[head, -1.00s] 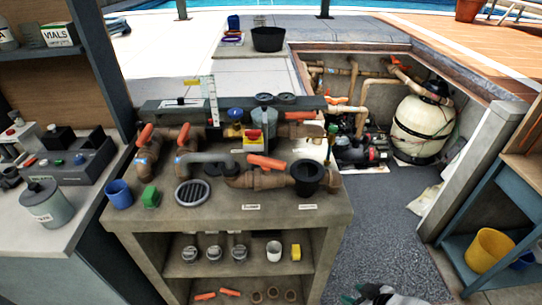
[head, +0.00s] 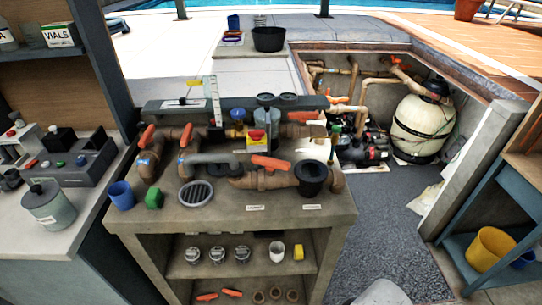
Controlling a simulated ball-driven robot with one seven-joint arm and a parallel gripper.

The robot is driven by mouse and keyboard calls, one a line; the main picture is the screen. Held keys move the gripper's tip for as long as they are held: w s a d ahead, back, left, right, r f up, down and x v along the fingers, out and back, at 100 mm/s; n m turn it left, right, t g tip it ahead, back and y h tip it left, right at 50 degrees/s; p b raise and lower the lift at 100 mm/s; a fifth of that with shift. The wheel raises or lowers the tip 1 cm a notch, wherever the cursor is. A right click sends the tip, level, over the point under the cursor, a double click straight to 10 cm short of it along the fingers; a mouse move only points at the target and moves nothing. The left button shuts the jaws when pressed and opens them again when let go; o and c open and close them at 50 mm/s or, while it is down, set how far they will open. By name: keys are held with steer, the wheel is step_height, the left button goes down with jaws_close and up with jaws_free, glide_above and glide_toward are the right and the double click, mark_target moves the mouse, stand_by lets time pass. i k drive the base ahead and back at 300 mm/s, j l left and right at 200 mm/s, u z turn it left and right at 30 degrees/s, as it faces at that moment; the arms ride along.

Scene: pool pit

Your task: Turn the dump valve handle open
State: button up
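Several orange valve handles show on the pipework on the stone bench (head: 230,213). One orange handle (head: 270,162) lies nearly flat above the front pipe, left of a black cup-like fitting (head: 311,177). A small white label (head: 255,207) is on the bench edge below this pipe; its text is too small to read surely, so I cannot confirm which handle is the dump valve's. Other orange handles stand tilted at the left, one (head: 147,135) and another (head: 186,135). My gripper is not in view; only a pale part of my arm shows at the bottom edge, well away from the handles.
A pump pit with a cream tank (head: 421,127) lies behind right. Dark floor (head: 390,225) right of the bench is clear.

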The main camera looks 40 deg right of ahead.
mark_target(270, 164)
steer(key=i+j, duration=0.2)
steer(key=j, duration=0.15)
steer(key=i+j, duration=0.45)
steer(key=j, duration=0.25)
steer(key=i+j+z, duration=0.1)
steer(key=i+j, duration=0.15)
steer(key=j, duration=0.1)
